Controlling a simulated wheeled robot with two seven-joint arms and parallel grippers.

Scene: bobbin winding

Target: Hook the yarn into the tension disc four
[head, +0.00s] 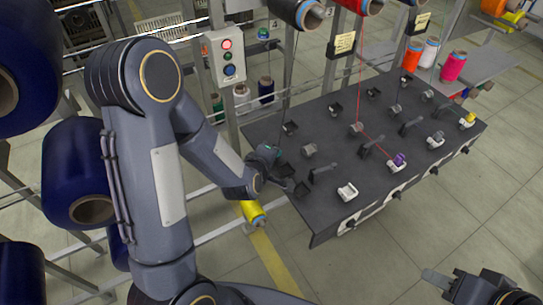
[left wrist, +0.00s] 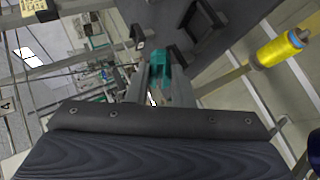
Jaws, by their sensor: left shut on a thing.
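My left gripper (head: 284,178) is over the near left end of the dark machine table (head: 330,225). It is shut on a small teal piece (left wrist: 158,65), which shows between the fingers in the left wrist view and also in the head view (head: 270,152). A thin dark yarn (head: 288,85) hangs from a dark cone above toward this gripper; its lower end is hard to see. Grey round tension discs, one beside the gripper (head: 309,150) and another farther right (head: 356,128), stand on the table. Which is number four I cannot tell. My right gripper (head: 438,279) is at the lower right, apart from the table.
A red yarn (head: 361,70) runs down past a disc to a purple bobbin (head: 398,161). An empty white holder (head: 347,191) is at the front edge. A yellow cone (head: 252,212) sits below left. A button box (head: 226,56) stands behind. Floor right of the table is clear.

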